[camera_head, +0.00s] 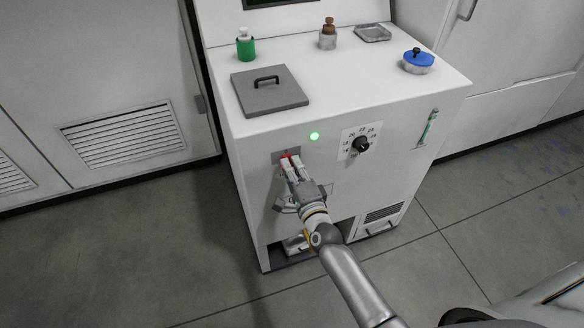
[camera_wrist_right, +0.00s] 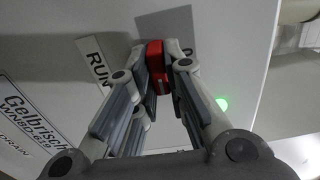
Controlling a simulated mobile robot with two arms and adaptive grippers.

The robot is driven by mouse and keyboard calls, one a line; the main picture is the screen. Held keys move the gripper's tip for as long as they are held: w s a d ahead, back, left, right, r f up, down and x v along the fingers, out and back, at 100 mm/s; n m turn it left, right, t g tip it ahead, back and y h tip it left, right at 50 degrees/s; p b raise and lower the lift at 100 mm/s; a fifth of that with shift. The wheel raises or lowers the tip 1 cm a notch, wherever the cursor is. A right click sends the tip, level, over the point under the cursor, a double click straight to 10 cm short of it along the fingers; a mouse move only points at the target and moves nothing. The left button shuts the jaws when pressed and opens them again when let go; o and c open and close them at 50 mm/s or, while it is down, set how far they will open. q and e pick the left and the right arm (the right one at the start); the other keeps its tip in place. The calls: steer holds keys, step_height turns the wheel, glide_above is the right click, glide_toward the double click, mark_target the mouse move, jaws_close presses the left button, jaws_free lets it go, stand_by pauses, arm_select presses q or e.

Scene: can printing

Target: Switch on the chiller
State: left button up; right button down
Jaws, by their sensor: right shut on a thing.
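The chiller (camera_head: 260,200) is a white cabinet in the middle of the head view. A red switch (camera_head: 288,156) sits on its front panel, and the red switch also shows in the right wrist view (camera_wrist_right: 155,60), beside a label reading "RUN" (camera_wrist_right: 97,66). My right gripper (camera_head: 291,164) is at the front panel with its fingers shut on the red switch; it also shows in the right wrist view (camera_wrist_right: 157,75). A green light (camera_head: 314,136) glows on the panel; it shows in the right wrist view (camera_wrist_right: 222,104) too. My left gripper is in neither view.
A dial (camera_head: 361,145) with numbers is right of the light. A grey lid (camera_head: 268,90), a green bottle (camera_head: 245,47), a brown-topped container (camera_head: 328,36) and a blue-capped one (camera_head: 418,61) are on top. A level gauge (camera_head: 428,128) is at the right. Floor around is clear.

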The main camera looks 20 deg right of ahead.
stand_by(0.3)
steer(key=c, duration=1.5)
jaws_free()
steer(key=s, duration=1.2)
steer(key=shift+d, duration=0.2)
